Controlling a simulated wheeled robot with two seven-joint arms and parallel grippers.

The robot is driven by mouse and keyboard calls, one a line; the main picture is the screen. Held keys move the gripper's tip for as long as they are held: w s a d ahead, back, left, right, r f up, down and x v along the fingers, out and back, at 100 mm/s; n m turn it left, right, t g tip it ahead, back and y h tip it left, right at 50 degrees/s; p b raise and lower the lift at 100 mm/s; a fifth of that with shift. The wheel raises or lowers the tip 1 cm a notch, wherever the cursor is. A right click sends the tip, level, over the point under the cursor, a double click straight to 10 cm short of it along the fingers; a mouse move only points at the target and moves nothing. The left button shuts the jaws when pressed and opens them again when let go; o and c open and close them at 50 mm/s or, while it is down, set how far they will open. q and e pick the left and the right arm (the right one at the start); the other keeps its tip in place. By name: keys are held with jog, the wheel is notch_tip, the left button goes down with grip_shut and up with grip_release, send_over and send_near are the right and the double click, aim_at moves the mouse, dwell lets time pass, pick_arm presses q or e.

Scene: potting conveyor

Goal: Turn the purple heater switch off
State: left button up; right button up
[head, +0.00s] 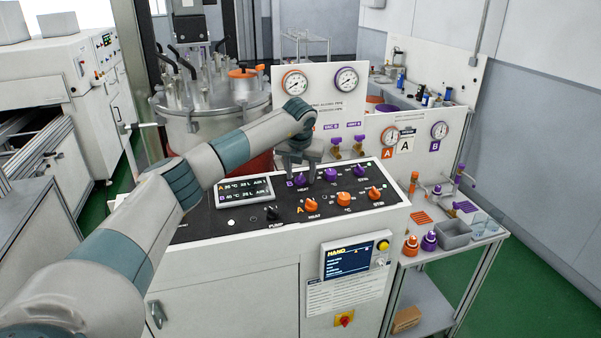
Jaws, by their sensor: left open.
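The purple heater switch (299,180) is the leftmost purple knob in row B of the black sloping panel (240,220), above a label that seems to read HEAT. My left gripper (298,170) points down over this knob with its fingers apart, one on each side of it. The fingers partly hide the knob, and I cannot tell whether they touch it. The direction its pointer faces is not clear. My right gripper is not in view.
Two more purple knobs, middle (330,174) and right (360,171), sit close by in row B. The orange heater knob (311,204) sits just in front, in row A. Gauges on a white board (318,105) stand behind the panel.

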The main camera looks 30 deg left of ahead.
pick_arm(q)
jog(key=c, duration=1)
jog(key=shift+c, duration=0.2)
